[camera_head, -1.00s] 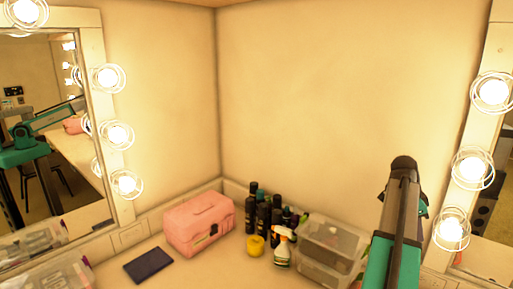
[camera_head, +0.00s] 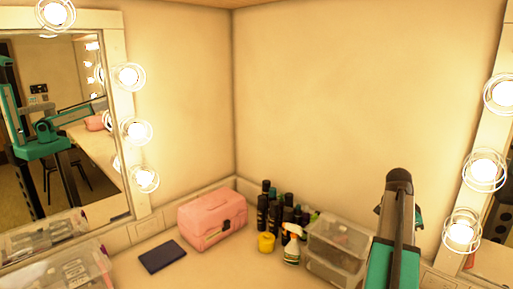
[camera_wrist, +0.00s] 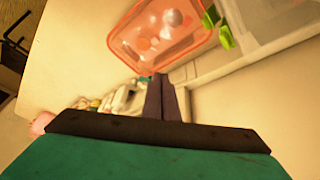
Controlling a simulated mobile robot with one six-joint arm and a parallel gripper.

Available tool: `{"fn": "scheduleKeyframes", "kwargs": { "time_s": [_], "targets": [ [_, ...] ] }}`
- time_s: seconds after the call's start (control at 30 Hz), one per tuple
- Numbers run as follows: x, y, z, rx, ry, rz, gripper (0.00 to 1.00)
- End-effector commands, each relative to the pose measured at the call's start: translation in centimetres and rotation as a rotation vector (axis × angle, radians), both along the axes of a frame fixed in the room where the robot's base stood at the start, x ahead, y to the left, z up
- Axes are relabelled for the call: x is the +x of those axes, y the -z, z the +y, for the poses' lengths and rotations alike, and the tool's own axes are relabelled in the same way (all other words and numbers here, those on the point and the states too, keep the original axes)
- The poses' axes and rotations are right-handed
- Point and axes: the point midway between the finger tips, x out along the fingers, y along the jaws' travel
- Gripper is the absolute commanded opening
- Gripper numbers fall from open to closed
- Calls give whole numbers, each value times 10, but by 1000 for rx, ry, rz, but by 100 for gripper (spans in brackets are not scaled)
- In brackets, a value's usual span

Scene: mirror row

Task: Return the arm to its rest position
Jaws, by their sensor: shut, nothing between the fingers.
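My gripper (camera_wrist: 166,82) shows in the wrist view with its two dark fingers together and nothing between them. Beyond the fingertips, in the upper middle, is a clear container with an orange rim (camera_wrist: 118,47) and small items inside; the fingers look apart from it, though the distance is hard to judge. In the head view my teal and dark arm (camera_head: 398,225) rises at the lower right; its fingers cannot be made out there. A mirror (camera_head: 60,120) at the left reflects my teal arm.
On the counter stand a pink case (camera_head: 212,222), a dark blue flat box (camera_head: 162,256), a yellow jar (camera_head: 266,242), a spray bottle (camera_head: 291,248), several dark bottles and stacked clear boxes (camera_head: 338,240). A clear bin (camera_head: 75,272) is at the lower left. Wall space above is clear.

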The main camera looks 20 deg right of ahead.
Motion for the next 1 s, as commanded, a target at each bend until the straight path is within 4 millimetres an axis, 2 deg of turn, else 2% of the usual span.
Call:
{"fn": "scheduleKeyframes", "kwargs": {
  "time_s": [0.17, 0.27, 0.4, 0.6, 0.8, 1.0],
  "targets": [
    [37, 28, 33, 34, -139, 11, 0],
    [64, 49, 60, 60, -251, 21, 0],
    [100, 79, 101, 95, -412, 34, 0],
    [142, 120, 166, 144, -640, 54, 0],
    [174, 159, 236, 190, -866, 74, 0],
    [194, 196, 308, 232, -1089, 95, 0]
  ]
}}
